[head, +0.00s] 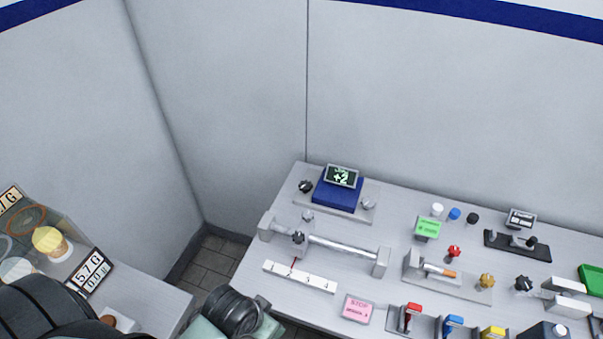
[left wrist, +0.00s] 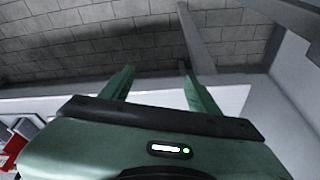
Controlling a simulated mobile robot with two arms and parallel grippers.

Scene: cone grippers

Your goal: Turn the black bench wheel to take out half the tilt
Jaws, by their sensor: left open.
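A black knob-like wheel (head: 305,186) stands at the far left corner of the bench, beside a blue block (head: 338,194) on a grey plate. A small display (head: 341,175) on the block shows green characters that look like "+2". Other black knobs are on the bench, one on the slide rail (head: 298,237) and one at the right (head: 523,283). My left gripper (left wrist: 156,72) is open and empty in the left wrist view, with its two green fingers apart. In the head view my left arm is low, near the bench's front left edge, away from the wheel; its fingertips are hidden.
A rail (head: 343,247) and a white numbered scale (head: 299,277) lie in front of the block. A pink stop card (head: 357,308), coloured levers and a green card (head: 428,228) fill the right. A second table (head: 150,283) with clear bins stands left across a floor gap.

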